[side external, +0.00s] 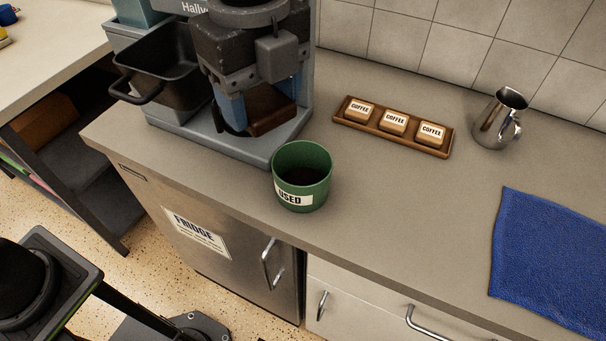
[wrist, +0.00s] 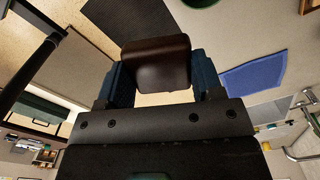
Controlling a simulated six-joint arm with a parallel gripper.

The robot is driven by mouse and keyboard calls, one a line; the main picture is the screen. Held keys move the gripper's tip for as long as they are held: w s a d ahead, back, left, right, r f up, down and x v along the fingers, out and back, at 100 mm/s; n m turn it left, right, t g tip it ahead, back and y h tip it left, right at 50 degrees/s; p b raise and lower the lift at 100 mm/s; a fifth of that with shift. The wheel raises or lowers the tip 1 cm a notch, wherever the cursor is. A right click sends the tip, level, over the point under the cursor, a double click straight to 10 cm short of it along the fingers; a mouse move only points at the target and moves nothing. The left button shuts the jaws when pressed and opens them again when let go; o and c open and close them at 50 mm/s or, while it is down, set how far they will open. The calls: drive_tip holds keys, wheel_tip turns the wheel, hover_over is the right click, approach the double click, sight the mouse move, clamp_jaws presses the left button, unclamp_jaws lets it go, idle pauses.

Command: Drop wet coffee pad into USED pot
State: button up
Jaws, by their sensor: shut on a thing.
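The wet coffee pad (side external: 272,110) is a dark brown, rounded block, held between the blue fingers of my gripper (side external: 256,103). In the wrist view the pad (wrist: 156,62) sits between both fingers of my gripper (wrist: 160,78), which are shut on it. In the side view, my gripper and the pad appear over the base of the coffee machine. The green USED pot (side external: 302,175) stands upright on the counter, in front of and to the right of the pad. Its inside looks dark. Only a green edge shows at the top of the wrist view (wrist: 200,2).
The grey coffee machine (side external: 290,135) stands behind my gripper, with a black handled bin (side external: 160,65) at its left. A wooden tray (side external: 347,126) holds three COFFEE blocks. A metal jug (side external: 495,120) and blue cloth (side external: 545,245) lie farther right. Counter between pot and cloth is clear.

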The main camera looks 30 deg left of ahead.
drive_tip(key=w+d+f+m, duration=0.2)
drive_tip(key=w+f+m, duration=0.2)
drive_tip(key=w+f, duration=0.4)
drive_tip(key=shift+d+f, duration=0.35)
drive_tip(key=shift+f, duration=1.3)
drive_tip(key=shift+w, duration=0.1)
drive_tip(key=o, duration=1)
drive_tip(key=shift+r, duration=0.1)
wheel_tip(320, 180, up, 14)
drive_tip(key=shift+f, duration=0.2)
